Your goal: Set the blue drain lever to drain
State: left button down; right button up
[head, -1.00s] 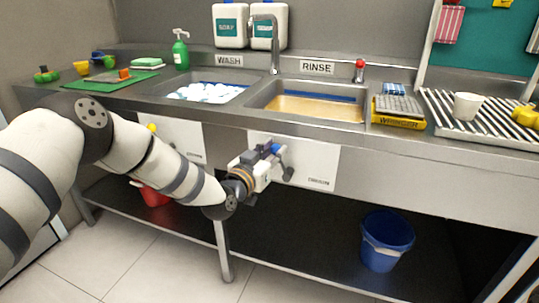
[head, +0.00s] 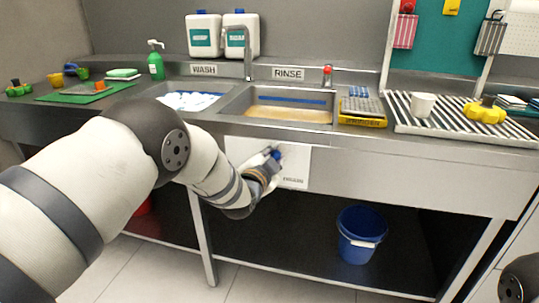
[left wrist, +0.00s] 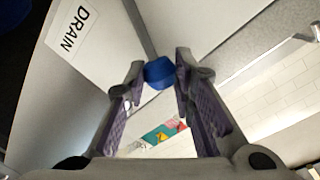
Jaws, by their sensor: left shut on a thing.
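The blue drain lever's knob (left wrist: 160,73) sits between my left fingertips in the left wrist view. A small blue part of it (head: 277,154) shows at the gripper in the head view. My left gripper (head: 272,160) is shut on this knob, in front of the white panel (head: 295,167) under the rinse sink. The lever's shaft is mostly hidden by the gripper. A label reading DRAIN (left wrist: 75,35) is on the panel at the upper left of the wrist view. My right gripper is not in view.
The rinse sink (head: 235,112) holds brownish water. A blue bucket (head: 360,235) stands on the lower shelf, right of the panel. A counter leg (head: 203,240) stands below my left forearm. A striped drying rack (head: 455,118) is at right.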

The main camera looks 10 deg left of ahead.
pick_arm(q)
jog(key=shift+d+f+m, duration=0.3)
jog(key=shift+d+m, duration=0.1)
jog(key=shift+m, duration=0.1)
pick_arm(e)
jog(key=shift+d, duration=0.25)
pick_arm(q)
jog(key=shift+f, duration=0.1)
jog(key=c, duration=1.3)
grip_release()
jog(key=shift+c, duration=0.2)
jog(key=s+a+r, duration=0.1)
jog(key=s, duration=1.1)
jog(key=shift+r, duration=0.35)
jog(key=shift+a, duration=0.1)
